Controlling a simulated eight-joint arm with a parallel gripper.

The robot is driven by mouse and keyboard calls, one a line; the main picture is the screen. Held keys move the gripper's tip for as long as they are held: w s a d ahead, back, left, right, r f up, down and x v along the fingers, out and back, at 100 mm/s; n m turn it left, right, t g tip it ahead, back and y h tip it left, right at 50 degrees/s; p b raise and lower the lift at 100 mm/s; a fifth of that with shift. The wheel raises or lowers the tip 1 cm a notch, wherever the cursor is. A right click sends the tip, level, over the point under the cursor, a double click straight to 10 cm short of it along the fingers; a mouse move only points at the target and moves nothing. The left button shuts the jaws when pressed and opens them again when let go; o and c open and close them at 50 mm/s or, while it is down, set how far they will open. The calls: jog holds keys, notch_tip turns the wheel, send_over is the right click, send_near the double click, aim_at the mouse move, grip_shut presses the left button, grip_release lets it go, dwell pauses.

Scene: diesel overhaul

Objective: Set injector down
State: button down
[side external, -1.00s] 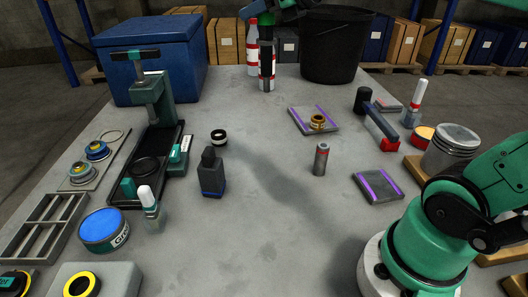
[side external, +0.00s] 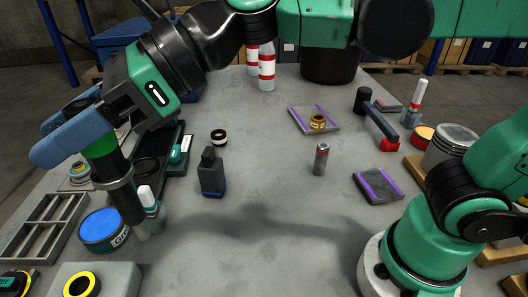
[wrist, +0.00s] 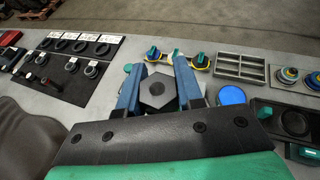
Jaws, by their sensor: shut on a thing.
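The injector (side external: 122,190) is a long dark cylinder with a green band near its top and a grey collar lower down. My gripper (side external: 80,138) has its blue fingers shut around the injector's upper part, in the left of the side external view. The injector hangs tilted slightly, its tip low beside the blue tub and white-capped bottle; I cannot tell whether the tip touches the table. In the wrist view, the injector's grey hexagonal top (wrist: 157,90) sits between the two blue fingers.
The blue-lidded tub (side external: 103,229), white-capped bottle (side external: 146,196), divided grey tray (side external: 48,222) and grey block with a yellow ring (side external: 105,279) crowd the injector. A black bottle (side external: 211,174) stands to the right. The table's front middle is clear.

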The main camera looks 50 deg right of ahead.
notch_tip(320, 180, down, 16)
dwell(0.7)
jog(key=shift+f, duration=0.2)
jog(key=c, duration=0.6)
grip_release()
jog(key=shift+o, duration=0.2)
